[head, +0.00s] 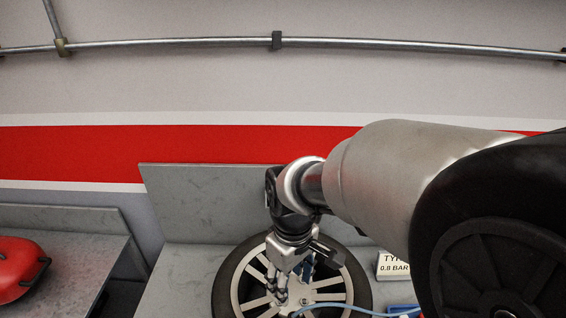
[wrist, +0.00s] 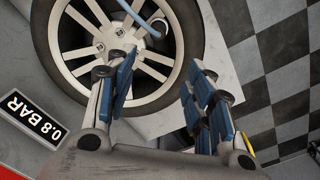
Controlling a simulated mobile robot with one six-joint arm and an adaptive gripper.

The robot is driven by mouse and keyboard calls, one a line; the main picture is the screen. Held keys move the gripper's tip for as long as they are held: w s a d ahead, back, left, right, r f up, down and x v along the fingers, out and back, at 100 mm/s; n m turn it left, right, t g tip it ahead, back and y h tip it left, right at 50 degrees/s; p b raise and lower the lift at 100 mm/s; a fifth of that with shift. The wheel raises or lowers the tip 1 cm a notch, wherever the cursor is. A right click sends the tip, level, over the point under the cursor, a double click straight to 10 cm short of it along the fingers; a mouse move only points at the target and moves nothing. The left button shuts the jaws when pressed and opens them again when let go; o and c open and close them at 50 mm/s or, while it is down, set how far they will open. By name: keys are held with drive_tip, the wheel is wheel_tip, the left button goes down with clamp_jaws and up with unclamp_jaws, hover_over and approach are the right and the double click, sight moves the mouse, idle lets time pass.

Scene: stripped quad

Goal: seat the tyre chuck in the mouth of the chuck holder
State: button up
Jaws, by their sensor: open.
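My gripper (head: 292,281) is above the wheel (head: 360,290) in the head view. In the wrist view its two blue-padded fingers (wrist: 160,75) stand wide apart with nothing between them. A small dark piece on a blue hose, which looks like the tyre chuck (wrist: 157,27), shows over the wheel in the wrist view, beyond the fingertips. I cannot tell whether it touches the wheel. In the head view the blue hose (head: 345,306) runs from the wheel to the right, but the chuck is hidden there. I cannot make out the chuck holder in either view.
A sign reading 0.8 BAR (head: 394,266) stands right of the wheel; it also shows in the wrist view (wrist: 32,120). Part of a blue object (head: 404,311) shows near it. A red case (head: 18,268) sits on the left bench. A grey panel (head: 200,200) rises behind the wheel.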

sight(294, 317)
drive_tip(key=f+b, duration=0.1)
drive_tip(key=f, duration=0.5)
drive_tip(key=f+b, duration=0.1)
drive_tip(key=f, duration=0.4)
drive_tip(key=d+f+b, duration=0.1)
drive_tip(key=f, duration=0.5)
drive_tip(key=shift+f, duration=0.3)
clamp_jaws()
drive_tip(key=shift+r, duration=0.15)
